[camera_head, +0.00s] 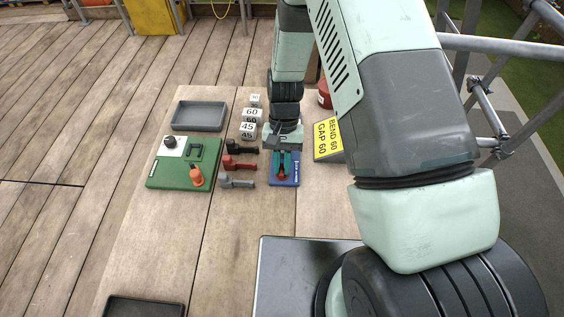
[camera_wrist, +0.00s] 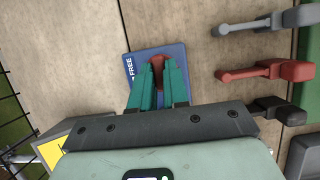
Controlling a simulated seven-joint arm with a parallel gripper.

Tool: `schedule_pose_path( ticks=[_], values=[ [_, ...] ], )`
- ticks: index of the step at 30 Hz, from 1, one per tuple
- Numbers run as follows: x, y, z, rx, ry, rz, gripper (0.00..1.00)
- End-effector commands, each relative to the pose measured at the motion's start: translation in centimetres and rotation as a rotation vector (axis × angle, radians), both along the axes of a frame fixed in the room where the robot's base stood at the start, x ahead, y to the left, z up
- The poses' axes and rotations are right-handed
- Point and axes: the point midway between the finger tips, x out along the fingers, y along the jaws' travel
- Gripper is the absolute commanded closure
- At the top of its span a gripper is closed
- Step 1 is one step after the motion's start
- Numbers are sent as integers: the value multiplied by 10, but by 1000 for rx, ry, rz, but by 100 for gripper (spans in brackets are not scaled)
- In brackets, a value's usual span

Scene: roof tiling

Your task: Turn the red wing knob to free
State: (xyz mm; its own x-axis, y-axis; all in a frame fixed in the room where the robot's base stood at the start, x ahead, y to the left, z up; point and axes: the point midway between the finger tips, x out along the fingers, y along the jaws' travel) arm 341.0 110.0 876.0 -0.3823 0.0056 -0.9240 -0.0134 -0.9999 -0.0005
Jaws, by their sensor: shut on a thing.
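The red wing knob (camera_wrist: 158,64) sits on a blue plate (camera_wrist: 140,66) with the white word FREE near its left edge in the wrist view. My gripper (camera_wrist: 160,72) has two teal fingers shut on the knob, one on each side of it. The fingers hide much of the knob, so its exact angle cannot be told. In the head view the blue plate (camera_head: 291,182) lies on the wooden boards below my arm, with the gripper (camera_head: 284,172) over it.
Red (camera_head: 238,163), grey (camera_head: 237,181) and black (camera_head: 241,148) handled tools lie left of the plate. A green board (camera_head: 165,176) and grey tray (camera_head: 199,116) lie farther left. Numbered white blocks (camera_head: 249,121) stand behind. A yellow sign (camera_head: 327,136) stands to the right.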

Motion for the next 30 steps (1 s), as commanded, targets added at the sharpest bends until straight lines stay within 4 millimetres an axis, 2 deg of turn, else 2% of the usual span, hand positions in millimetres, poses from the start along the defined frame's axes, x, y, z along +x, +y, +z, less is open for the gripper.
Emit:
schedule_pose_path(
  ticks=[8, 9, 14, 23, 26, 30],
  values=[
    [-1, 0, 0, -1, 2, -4, 100],
    [-1, 0, 0, -1, 2, -4, 84],
    [0, 0, 0, -1, 2, -3, 60],
    [1, 0, 1, -1, 0, -2, 60],
    [4, 0, 9, 0, -1, -2, 60],
    [14, 0, 32, 0, -5, -2, 60]
  ],
)
